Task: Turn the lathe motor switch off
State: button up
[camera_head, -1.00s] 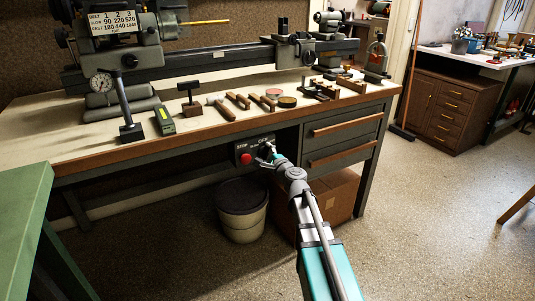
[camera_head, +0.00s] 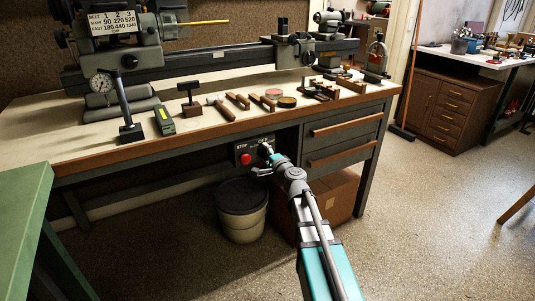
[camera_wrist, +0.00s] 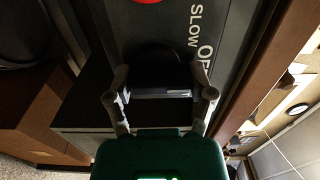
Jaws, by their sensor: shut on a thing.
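The lathe switch box (camera_head: 240,150) is a dark panel under the bench's front edge, with a red button (camera_head: 246,158) beneath a STOP label. In the wrist view a round black knob (camera_wrist: 158,58) sits on the panel beside the white lettering SLOW and a second, partly cut-off word. My gripper (camera_head: 263,159) is at the panel, right of the red button. In the wrist view my gripper (camera_wrist: 160,78) has one finger on each side of the knob and is shut on it. The knob's pointer mark cannot be made out, and the gripper hides the knob in the head view.
The bench (camera_head: 180,147) overhangs the panel, with drawers (camera_head: 342,127) to the right. A bucket (camera_head: 241,210) and a cardboard box (camera_head: 340,195) stand below. A green table (camera_head: 22,205) is at the left.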

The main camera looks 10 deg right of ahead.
jog(key=o, duration=1.1)
jog(key=shift+s, duration=0.1)
jog(key=v, duration=1.1)
jog(key=shift+s, duration=0.35)
jog(key=shift+d, duration=0.15)
